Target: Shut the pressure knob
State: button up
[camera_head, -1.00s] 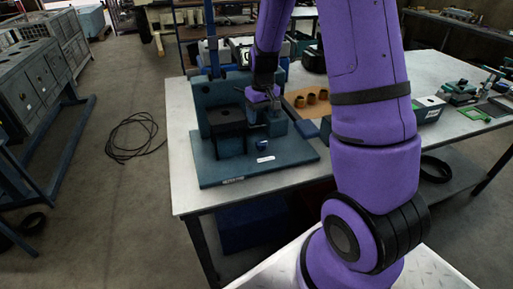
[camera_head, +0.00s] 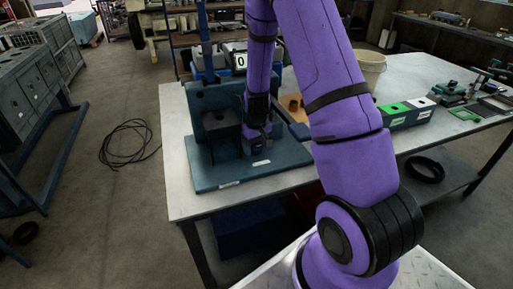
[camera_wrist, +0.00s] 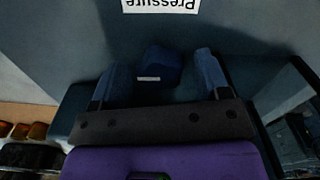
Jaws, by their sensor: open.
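The pressure knob (camera_wrist: 162,66) is a small dark blue knob with a short white mark, in the upper middle of the wrist view. A white "Pressure" label (camera_wrist: 160,5) shows upside down just beyond it on the blue base plate. My gripper (camera_wrist: 161,72) is open, with one blue finger on each side of the knob and visible gaps between. I cannot tell how deep the fingers reach around it. In the head view my gripper (camera_head: 257,143) points down at the front of the blue test rig (camera_head: 215,178) and largely hides the knob.
The rig's upright back plate and dark block (camera_head: 221,122) stand left of my gripper. A display reading 0 (camera_head: 241,62) is behind. A cream bucket (camera_head: 367,70) and a box with green and white labels (camera_head: 405,112) are to the right. The table's front left corner is clear.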

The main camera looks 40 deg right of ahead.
jog(key=shift+f, duration=0.35)
jog(key=shift+c, duration=0.4)
jog(key=c, duration=0.8)
jog(key=shift+m, duration=2.8)
jog(key=o, duration=0.9)
